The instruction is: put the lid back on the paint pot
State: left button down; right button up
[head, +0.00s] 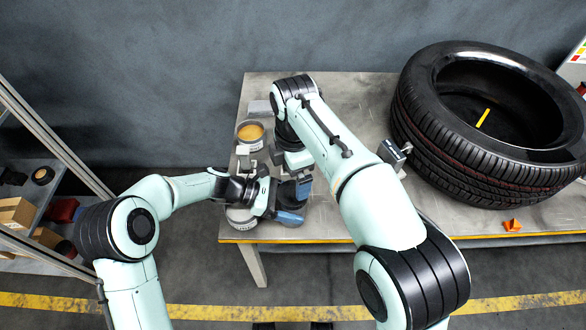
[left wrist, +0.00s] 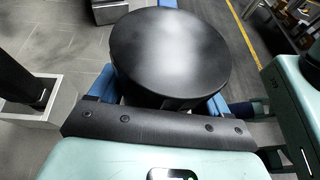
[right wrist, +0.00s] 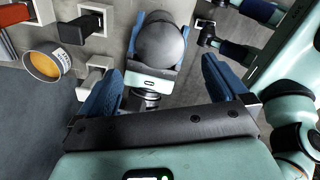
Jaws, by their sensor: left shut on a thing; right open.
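The open paint pot (head: 250,133) stands at the table's left side with orange paint showing. It also shows at the left of the right wrist view (right wrist: 47,64). My left gripper (head: 293,204) is shut on a dark round piece, apparently the lid (left wrist: 170,50), with a blue finger on either side. The lid is nearer the table's front than the pot and apart from it. My right gripper (right wrist: 163,66) is open and empty, above the left gripper. The right wrist view shows the held lid (right wrist: 161,43) beyond its fingers. My arms partly hide the lid in the head view.
A second pale pot (head: 240,218) stands at the table's front left corner, partly behind my left gripper. A large tyre (head: 430,120) lies on the right. A small orange wedge (head: 512,225) sits near the front edge. A shelf (head: 30,225) stands off to the left.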

aim_at(292, 193)
notch_tip(292, 193, down, 8)
jog(key=shift+r, duration=0.1)
dwell(0.4)
jog(key=c, duration=1.1)
jog(key=m, duration=0.4)
jog(key=shift+m, duration=0.3)
jog(key=m, duration=0.5)
jog(key=shift+a, duration=0.1)
jog(key=o, duration=1.1)
jog(key=shift+r, duration=2.25)
